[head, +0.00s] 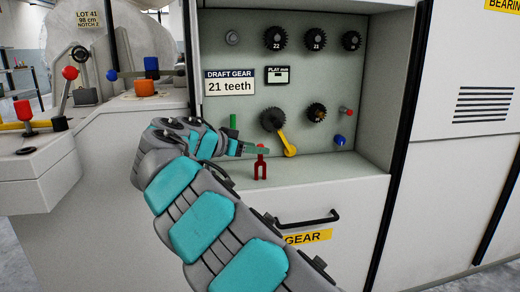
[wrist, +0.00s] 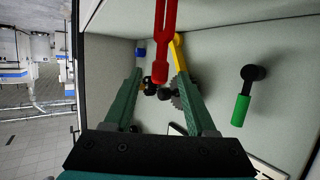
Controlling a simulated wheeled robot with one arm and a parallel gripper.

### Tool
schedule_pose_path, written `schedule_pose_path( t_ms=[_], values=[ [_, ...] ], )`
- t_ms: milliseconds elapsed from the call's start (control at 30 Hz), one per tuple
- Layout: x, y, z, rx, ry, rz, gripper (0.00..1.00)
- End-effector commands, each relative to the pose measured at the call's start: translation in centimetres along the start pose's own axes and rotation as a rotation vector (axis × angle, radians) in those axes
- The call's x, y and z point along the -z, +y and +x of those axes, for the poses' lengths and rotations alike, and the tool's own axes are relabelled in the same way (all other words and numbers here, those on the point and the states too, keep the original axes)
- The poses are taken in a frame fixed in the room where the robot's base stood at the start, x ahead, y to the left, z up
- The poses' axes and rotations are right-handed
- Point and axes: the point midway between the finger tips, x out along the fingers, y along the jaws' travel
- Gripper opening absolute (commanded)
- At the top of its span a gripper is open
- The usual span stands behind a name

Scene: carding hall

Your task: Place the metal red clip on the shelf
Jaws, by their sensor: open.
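The red clip (head: 260,168) is a small fork-shaped piece, upright at the front of the pale shelf (head: 330,170), its prongs pointing down. I cannot tell whether the prongs touch the shelf surface. My gripper (head: 262,149) reaches in from the left, its green fingertips at the clip's upper part. In the wrist view my gripper (wrist: 160,74) has its two fingers spread apart. The red clip (wrist: 162,40) shows there between and beyond the fingertips, running out of the top edge. Neither finger visibly presses on it.
Behind the clip, the recess wall holds black gears, a yellow crank (head: 288,143), a red knob (head: 346,110) and a blue knob (head: 339,140). A green handle (head: 233,124) stands behind my wrist. A drawer handle (head: 308,218) is below. The shelf's right part is bare.

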Motion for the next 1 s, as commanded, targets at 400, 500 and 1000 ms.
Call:
schedule_pose_path(
  t_ms=[400, 500, 1000],
  values=[
    [0.1, -0.1, -7.9, 0.004, 0.002, 0.0, 0.56],
    [0.1, -0.1, -8.8, 0.003, 0.002, 0.002, 0.56],
    [0.1, 0.0, -9.3, 0.0, 0.001, 0.002, 0.56]
  ],
)
